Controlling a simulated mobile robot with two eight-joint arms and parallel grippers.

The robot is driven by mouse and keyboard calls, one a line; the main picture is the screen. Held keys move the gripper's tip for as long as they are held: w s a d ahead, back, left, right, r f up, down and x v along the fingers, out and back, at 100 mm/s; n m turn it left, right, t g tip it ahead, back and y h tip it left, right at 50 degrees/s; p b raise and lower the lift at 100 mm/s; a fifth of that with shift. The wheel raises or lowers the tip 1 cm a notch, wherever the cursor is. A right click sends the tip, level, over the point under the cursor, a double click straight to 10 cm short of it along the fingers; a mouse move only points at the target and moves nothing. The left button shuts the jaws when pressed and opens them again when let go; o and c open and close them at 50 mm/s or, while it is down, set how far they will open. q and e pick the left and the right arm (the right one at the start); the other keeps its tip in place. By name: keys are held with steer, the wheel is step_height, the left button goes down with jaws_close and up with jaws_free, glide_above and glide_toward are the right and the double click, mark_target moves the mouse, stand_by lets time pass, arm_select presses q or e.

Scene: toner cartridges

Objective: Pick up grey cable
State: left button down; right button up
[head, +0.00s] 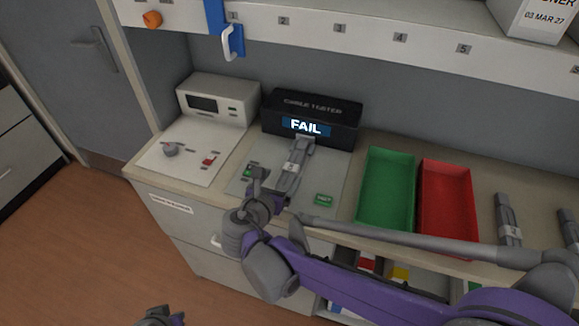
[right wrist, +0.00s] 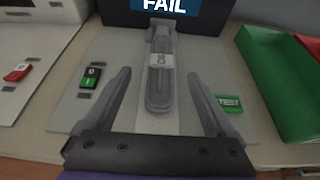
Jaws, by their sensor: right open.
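A grey cable (head: 297,160), bundled lengthwise with a small pale label, lies on the tester's grey base plate. Its far end meets the front of the black cable tester (head: 312,112), whose screen reads FAIL. In the right wrist view the cable (right wrist: 159,88) lies between the two fingers of my right gripper (right wrist: 158,78). Those fingers are apart, one on each side, with visible gaps to the cable. In the head view my right gripper (head: 272,180) is over the plate's near part. My left gripper (head: 160,317) is only partly visible at the bottom edge; its jaws are unclear.
A green tray (head: 411,190) and a red tray (head: 470,205) stand right of the tester. Further grey cables (head: 507,212) lie at the far right. A green TEST button (head: 324,199) is on the plate. A white device (head: 218,97) stands left. A shelf overhangs the back.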

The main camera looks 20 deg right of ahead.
mark_target(291, 166)
steer(key=x, duration=0.7)
steer(key=shift+w+d, duration=0.3)
steer(key=shift+s, duration=0.1)
steer(key=shift+c, duration=0.3)
jaws_close()
